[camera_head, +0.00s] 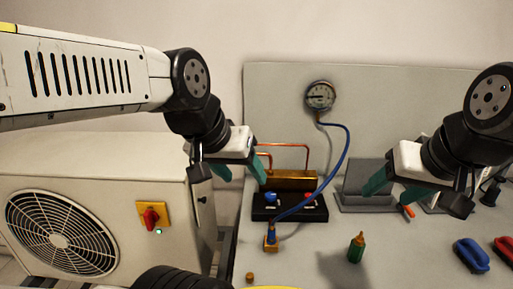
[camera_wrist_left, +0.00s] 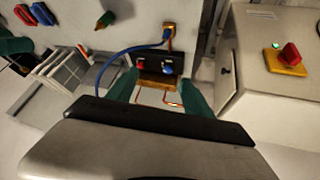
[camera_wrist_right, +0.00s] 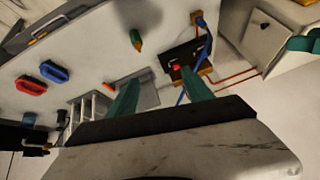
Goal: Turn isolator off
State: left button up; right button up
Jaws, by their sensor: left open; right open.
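The isolator is a red rotary knob (camera_head: 151,216) on a yellow plate (camera_head: 140,207), on the front of the pale outdoor unit (camera_head: 100,170) at the left. A small green light (camera_head: 159,232) glows below the knob. The knob (camera_wrist_left: 290,55) also shows at the right of the left wrist view, its handle standing out from the plate. My left gripper (camera_head: 240,174) is open and empty, above and to the right of the isolator, apart from it. My right gripper (camera_head: 391,188) is open and empty over the bench at the right.
A fan grille (camera_head: 58,238) is left of the isolator.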

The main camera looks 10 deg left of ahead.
aim_at(150, 217)
jog(key=u, duration=1.7)
jog(key=k+j+u, duration=0.15)
jog(key=u, duration=0.3)
jog(key=k+j+u, duration=0.25)
jog(key=u, duration=0.25)
